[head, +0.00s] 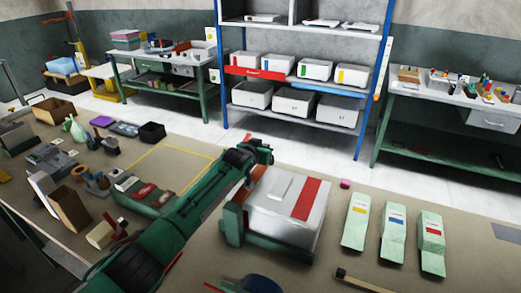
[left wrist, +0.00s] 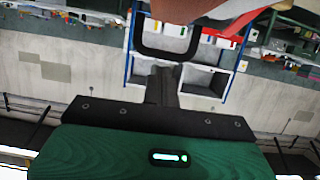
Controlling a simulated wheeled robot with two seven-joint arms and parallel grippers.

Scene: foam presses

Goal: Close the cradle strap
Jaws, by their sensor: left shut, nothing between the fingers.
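A silver-white case (head: 277,215) with a red band (head: 307,198) on its top sits in a green cradle (head: 265,247) at the middle of the bench. An orange-red piece (head: 235,195), seemingly the strap, stands at the cradle's left side, partly hidden by my arm. My left gripper (head: 262,158) is above the case's back left corner. In the left wrist view its dark fingers (left wrist: 162,85) are shut and empty, just below a black loop (left wrist: 166,42). A reddish-brown strap-like piece (left wrist: 225,22) shows beside the loop; whether the fingers touch it I cannot tell.
Several light-green packets (head: 396,235) lie right of the case, near a small pink block (head: 345,184). A dark-headed tool (head: 342,275) lies in front. Boxes and small items crowd the bench's left; a yellow outlined area (head: 170,160) is partly clear. A shelf rack (head: 298,60) stands behind.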

